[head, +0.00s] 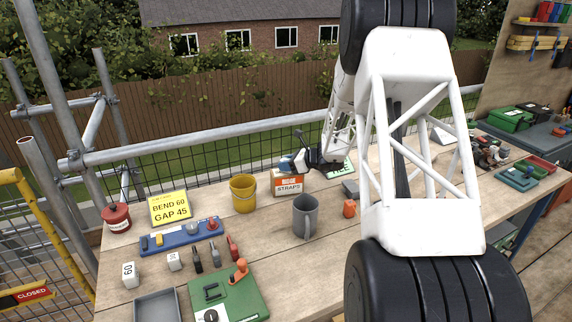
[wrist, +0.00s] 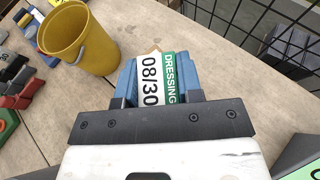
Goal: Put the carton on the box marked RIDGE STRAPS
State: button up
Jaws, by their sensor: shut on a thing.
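The box marked RIDGE STRAPS (head: 290,187) stands on the bench right of the yellow bucket; in the head view only STRAPS reads clearly on its white and orange front. My gripper (head: 288,164) is just over the top of this box. In the wrist view my gripper (wrist: 154,72) is shut on the carton (wrist: 152,85), its blue fingers on either side. The carton's white and green face reads DRESSING 08/30. In the head view the carton is mostly hidden by the fingers. I cannot tell whether it touches the box.
A yellow bucket (head: 243,194) stands close left of the box and a grey mug (head: 305,216) in front. A green-labelled box (head: 342,168) is close right, partly behind my arm. A blue tray (head: 181,237) and several tools lie left. Mesh fencing runs behind.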

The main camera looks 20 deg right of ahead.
jog(key=shift+f, duration=0.1)
jog(key=o, duration=0.9)
jog(key=v, duration=1.2)
jog(key=shift+a+r, duration=0.1)
jog(key=shift+r, duration=0.15)
